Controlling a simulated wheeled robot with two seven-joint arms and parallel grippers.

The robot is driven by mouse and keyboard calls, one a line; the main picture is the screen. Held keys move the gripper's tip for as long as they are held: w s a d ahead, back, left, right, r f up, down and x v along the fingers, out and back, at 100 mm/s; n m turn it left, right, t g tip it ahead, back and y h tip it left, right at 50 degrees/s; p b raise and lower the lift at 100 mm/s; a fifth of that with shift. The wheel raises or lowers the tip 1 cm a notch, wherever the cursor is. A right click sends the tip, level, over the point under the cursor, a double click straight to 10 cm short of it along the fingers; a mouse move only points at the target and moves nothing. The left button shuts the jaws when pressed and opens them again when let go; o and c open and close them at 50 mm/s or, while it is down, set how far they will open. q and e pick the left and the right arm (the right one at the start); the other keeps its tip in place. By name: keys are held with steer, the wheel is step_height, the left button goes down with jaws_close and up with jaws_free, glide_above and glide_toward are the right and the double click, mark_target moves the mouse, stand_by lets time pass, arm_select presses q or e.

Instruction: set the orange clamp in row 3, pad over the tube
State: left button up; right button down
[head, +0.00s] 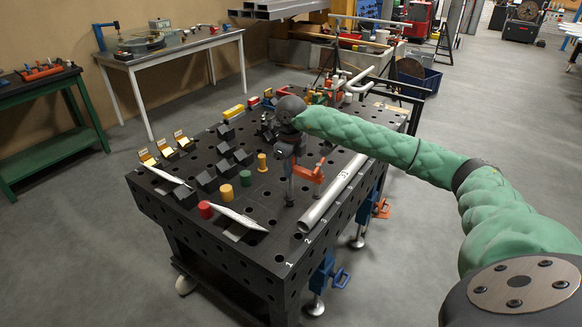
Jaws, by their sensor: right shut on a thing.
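The orange clamp (308,173) has a dark upright post and an orange arm reaching right toward the tube. My right gripper (289,146) comes in from the right and is shut at the top of the clamp's post. The silver tube (334,191) lies slantwise along the right side of the black perforated table (270,218). The clamp's arm end is close to the tube's left side; I cannot tell whether its pad is over it. The post's foot stands at or just above the tabletop; any contact is unclear. My left gripper is out of view.
Row numbers, with a 1 (289,265), run along the table's front edge.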

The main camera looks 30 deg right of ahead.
steer(key=shift+f+b, duration=1.15)
steer(key=shift+f, duration=0.35)
stand_by(0.4)
steer(key=c, duration=1.2)
jaws_free()
steer(key=shift+o, duration=0.2)
